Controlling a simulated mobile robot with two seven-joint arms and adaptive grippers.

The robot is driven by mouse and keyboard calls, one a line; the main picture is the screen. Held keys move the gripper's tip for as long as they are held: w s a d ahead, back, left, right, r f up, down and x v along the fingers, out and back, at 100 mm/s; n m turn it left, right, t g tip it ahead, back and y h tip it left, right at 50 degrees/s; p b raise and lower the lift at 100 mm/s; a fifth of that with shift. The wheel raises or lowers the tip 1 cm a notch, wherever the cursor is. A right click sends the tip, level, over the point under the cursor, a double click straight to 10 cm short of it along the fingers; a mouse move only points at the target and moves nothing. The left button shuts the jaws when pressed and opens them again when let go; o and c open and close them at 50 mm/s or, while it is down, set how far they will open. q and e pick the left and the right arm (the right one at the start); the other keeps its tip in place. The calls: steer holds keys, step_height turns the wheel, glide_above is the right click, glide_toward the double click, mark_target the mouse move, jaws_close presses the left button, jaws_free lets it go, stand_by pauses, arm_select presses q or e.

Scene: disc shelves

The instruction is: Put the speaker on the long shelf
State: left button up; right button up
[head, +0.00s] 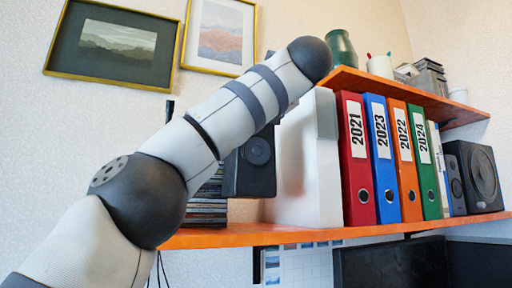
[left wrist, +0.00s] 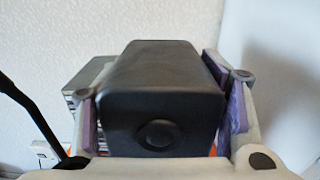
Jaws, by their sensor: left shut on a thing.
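A black speaker (head: 257,178) with a round cone shows in the head view, just below my left forearm. Its lower edge appears above the orange long shelf (head: 290,234), between the discs and a white box. In the left wrist view the dark speaker (left wrist: 165,85) fills the middle. My left gripper (left wrist: 162,115) is shut on it, with purple finger pads at both sides. In the head view my arm hides the gripper and the speaker's top. My right gripper is in neither view.
A stack of discs (head: 207,205) stands left of the speaker. A white box (head: 308,165) and several binders (head: 356,165) stand close on its right. Another speaker (head: 476,178) stands at the right end. A shorter upper shelf (head: 400,94) holds a green vase (head: 341,50).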

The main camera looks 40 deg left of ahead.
mark_target(255, 144)
arm_select(q)
steer(key=f, duration=0.2)
steer(key=w+f, duration=0.2)
steer(key=f, duration=0.1)
steer(key=shift+a+f, duration=0.2)
steer(key=shift+f, duration=0.15)
steer(key=o, duration=2)
steer(key=shift+w+f, duration=0.1)
steer(key=shift+f, duration=0.1)
steer(key=shift+r, duration=0.1)
